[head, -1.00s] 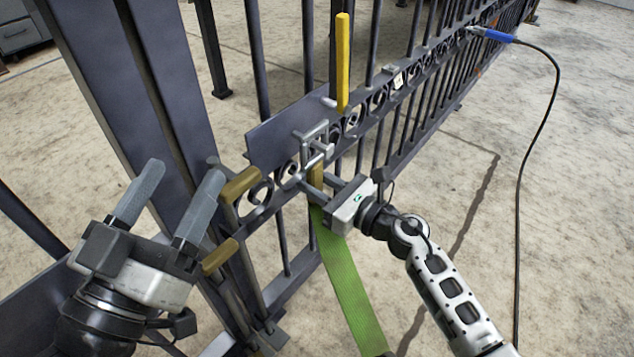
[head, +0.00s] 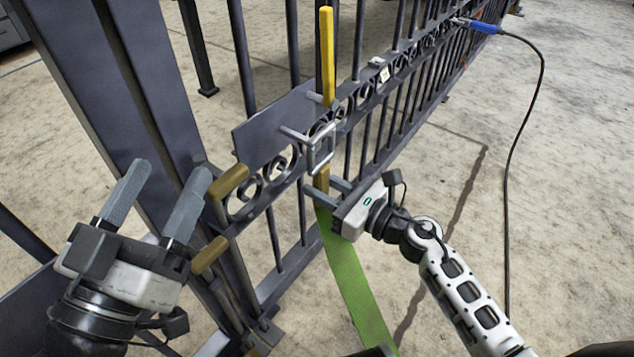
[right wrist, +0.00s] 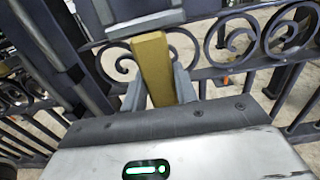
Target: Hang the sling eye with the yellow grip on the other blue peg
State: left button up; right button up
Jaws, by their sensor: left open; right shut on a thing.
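The sling eye is a grey metal rectangular ring (head: 320,150) in front of the gate's scroll band. Its yellow grip (head: 322,180) is below the ring, with a green strap (head: 352,280) hanging down. My right gripper (head: 324,193) is shut on the yellow grip; the right wrist view shows the grip (right wrist: 153,68) between the fingers. One grey-looking peg (head: 292,133) sticks out just left of the eye, and another (head: 315,97) is above. No peg looks clearly blue. I cannot tell whether the eye is around a peg. My left gripper (head: 155,190) is open and empty at left.
A dark plate (head: 268,135) is on the gate. A yellow upright bar (head: 327,55) rises above the eye. Two brass-coloured cylinders (head: 228,181) (head: 210,255) stick out near the post. A blue clamp (head: 478,27) with a black cable is far right. Open floor lies right.

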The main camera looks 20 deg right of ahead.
jog(key=shift+v, duration=1.5)
jog(key=shift+b+v, duration=0.75)
jog(key=shift+v, duration=1.75)
jog(key=shift+r, duration=0.1)
